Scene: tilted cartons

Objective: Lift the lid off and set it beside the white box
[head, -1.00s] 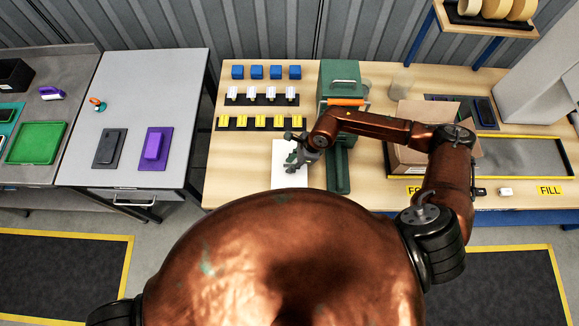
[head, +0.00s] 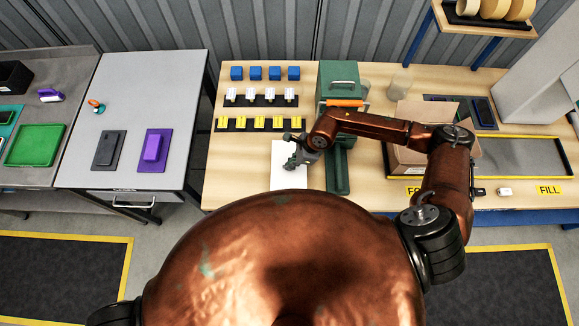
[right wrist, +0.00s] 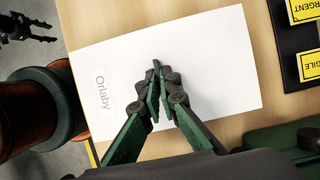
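The white box (head: 288,178) is on the wooden bench, seen from above as a flat white rectangle. In the right wrist view its white top (right wrist: 215,65) bears a label reading "Orlaby". I cannot tell a separate lid or its seam from the box. My right gripper (head: 291,162) is over the white top. In the right wrist view its green fingers (right wrist: 157,68) come together over the middle of the top, with nothing visible between them; contact is unclear. My left gripper (right wrist: 45,30) shows at the upper left of that view, beyond the bench, fingers apart and empty.
A green machine (head: 339,80) stands right of the box. Rows of yellow (head: 259,123), white (head: 261,95) and blue blocks (head: 256,73) lie behind it. An open carton (head: 410,158) is farther right. A bare bench strip lies left of the box.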

